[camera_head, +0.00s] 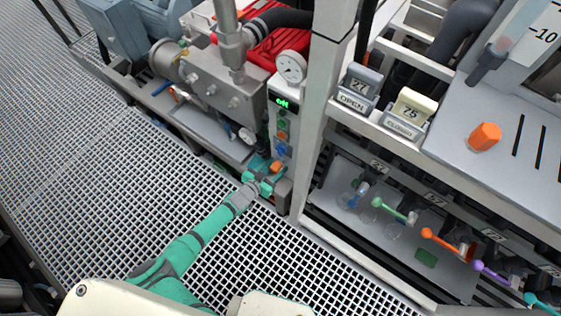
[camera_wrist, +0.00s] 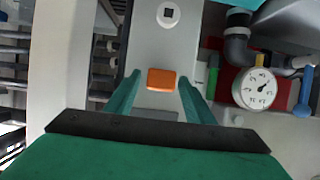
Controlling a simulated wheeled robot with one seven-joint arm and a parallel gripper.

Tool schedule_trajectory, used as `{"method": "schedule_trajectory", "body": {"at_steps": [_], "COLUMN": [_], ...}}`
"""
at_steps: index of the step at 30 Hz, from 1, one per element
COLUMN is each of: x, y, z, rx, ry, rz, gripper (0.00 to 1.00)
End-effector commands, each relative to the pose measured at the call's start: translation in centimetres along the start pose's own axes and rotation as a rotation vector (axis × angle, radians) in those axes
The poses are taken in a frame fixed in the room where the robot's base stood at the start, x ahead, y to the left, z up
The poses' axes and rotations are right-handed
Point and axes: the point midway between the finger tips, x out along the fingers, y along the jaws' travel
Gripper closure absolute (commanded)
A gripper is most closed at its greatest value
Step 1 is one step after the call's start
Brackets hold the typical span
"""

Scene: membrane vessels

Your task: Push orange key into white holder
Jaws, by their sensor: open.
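The orange key (camera_wrist: 162,79) shows as a small orange block on a grey surface in the wrist view. It lies between the two green fingers of my gripper (camera_wrist: 159,76), with a gap on each side. In the head view the orange key (camera_head: 276,167) shows beside my gripper (camera_head: 265,176), near the foot of the control box. My gripper is open and appears to hold nothing.
A control box (camera_head: 283,115) with a green display and coloured buttons stands above my gripper. A round gauge (camera_head: 291,66) is at its top. A white frame post (camera_head: 318,110) rises on the right. Metal pump blocks (camera_head: 215,85) stand left. Grating floor (camera_head: 90,150) is clear at left.

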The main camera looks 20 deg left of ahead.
Motion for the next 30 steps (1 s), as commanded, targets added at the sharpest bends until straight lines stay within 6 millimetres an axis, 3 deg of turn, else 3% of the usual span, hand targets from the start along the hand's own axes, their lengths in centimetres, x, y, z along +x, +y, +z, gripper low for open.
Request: {"method": "schedule_trajectory", "body": {"at_steps": [12,18,30], "x": [0.0,0.0,-0.85], "y": [-0.01,0.0,-0.05], "z": [0.0,0.0,0.31], "rx": [0.0,0.0,0.0], "ry": [0.0,0.0,0.001], "rz": [0.0,0.0,-0.001], "gripper": [0.52,0.99,1.0]}}
